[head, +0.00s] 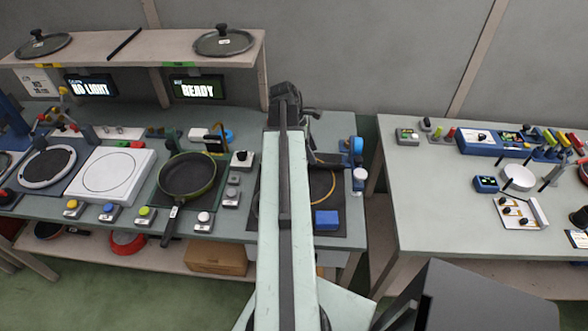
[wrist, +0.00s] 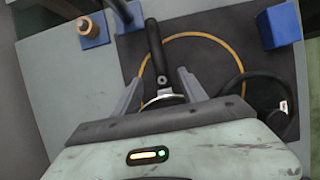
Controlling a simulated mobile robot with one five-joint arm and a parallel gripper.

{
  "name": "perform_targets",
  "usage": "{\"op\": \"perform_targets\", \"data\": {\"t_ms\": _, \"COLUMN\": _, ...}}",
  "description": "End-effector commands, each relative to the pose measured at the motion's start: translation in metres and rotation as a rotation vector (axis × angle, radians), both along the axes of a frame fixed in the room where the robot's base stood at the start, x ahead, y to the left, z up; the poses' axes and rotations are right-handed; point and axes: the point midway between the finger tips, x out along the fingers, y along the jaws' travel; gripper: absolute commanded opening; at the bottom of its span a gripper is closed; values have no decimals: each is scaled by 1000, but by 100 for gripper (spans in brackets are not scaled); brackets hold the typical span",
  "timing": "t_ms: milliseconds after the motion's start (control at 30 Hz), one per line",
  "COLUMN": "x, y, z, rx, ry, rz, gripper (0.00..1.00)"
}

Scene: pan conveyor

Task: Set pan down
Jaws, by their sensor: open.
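A dark frying pan (head: 187,175) with a greenish rim lies flat on a dark mat left of my arm in the head view. Its black handle points toward the front edge, with a white tag on it. My gripper (wrist: 158,78) is open over another dark mat (wrist: 215,25) with a yellow ring, right of that pan. A black handle-like bar (wrist: 154,45) with a pale metal part stands between the open fingers; I cannot tell whether they touch it. A black curved rim with a white label (wrist: 284,106) shows at right in the wrist view. My arm hides the fingers in the head view.
Blue blocks (head: 326,220) stand around the ringed mat. A white plate unit (head: 112,174) and several button boxes (head: 203,219) lie left. A shelf (head: 150,45) with lids is behind, above a READY sign (head: 197,88). A second table (head: 430,200) stands right, past a gap.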

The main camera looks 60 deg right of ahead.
Motion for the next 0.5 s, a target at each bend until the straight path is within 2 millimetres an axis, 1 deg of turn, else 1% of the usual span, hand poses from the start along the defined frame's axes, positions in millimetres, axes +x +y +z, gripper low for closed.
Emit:
{"op": "perform_targets", "data": {"t_ms": 33, "x": -2, "y": -1, "z": -11, "rx": 0, "ry": 0, "rz": -1, "gripper": 50}}
{"op": "perform_targets", "data": {"t_ms": 167, "x": -3, "y": -1, "z": -9, "rx": 0, "ry": 0, "rz": 0, "gripper": 50}}
{"op": "perform_targets", "data": {"t_ms": 233, "x": -5, "y": -2, "z": -16, "rx": 0, "ry": 0, "rz": -1, "gripper": 50}}
{"op": "perform_targets", "data": {"t_ms": 400, "x": -14, "y": -5, "z": -45, "rx": 0, "ry": 0, "rz": -2, "gripper": 50}}
{"op": "perform_targets", "data": {"t_ms": 500, "x": -20, "y": -7, "z": -58, "rx": 1, "ry": 0, "rz": -1, "gripper": 50}}
